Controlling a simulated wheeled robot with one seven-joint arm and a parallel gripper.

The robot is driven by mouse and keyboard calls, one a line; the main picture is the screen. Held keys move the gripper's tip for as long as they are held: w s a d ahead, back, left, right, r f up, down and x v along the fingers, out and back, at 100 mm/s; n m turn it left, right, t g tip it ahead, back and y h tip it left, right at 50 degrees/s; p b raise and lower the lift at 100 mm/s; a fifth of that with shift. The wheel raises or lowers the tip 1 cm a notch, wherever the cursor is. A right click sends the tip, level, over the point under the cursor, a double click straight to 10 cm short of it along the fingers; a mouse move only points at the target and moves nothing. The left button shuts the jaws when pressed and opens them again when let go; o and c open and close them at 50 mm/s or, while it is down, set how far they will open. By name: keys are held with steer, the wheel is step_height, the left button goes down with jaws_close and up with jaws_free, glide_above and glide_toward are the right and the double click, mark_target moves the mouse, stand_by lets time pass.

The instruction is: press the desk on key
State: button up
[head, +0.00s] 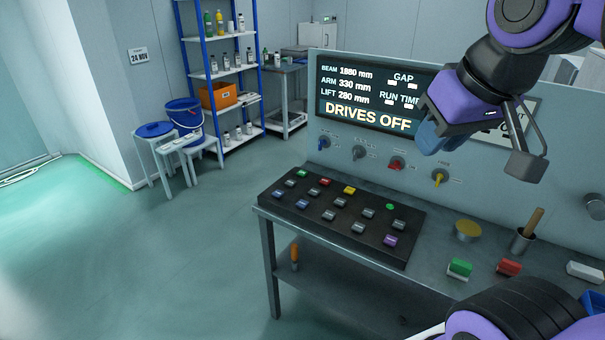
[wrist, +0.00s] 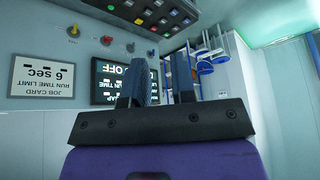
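The black desk keypad (head: 335,214) lies on the grey bench and carries rows of coloured keys. They include a green key (head: 302,173), a red key (head: 325,181), a yellow key (head: 350,190) and a purple key (head: 390,240), with blue and grey ones. The key labels are too small to read, so I cannot tell which is the desk on key. My gripper (head: 432,140) is in the air in front of the screen, above and right of the keypad. In the wrist view, its blue fingers (wrist: 161,84) stand a little apart with nothing between them.
The screen (head: 365,97) reads DRIVES OFF. Several knobs, including a red knob (head: 396,163), line the panel below it. A yellow round button (head: 467,230) and a cup with a wooden handle (head: 524,238) stand right of the keypad. Open floor lies left.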

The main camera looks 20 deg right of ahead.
jaws_close()
stand_by(1.3)
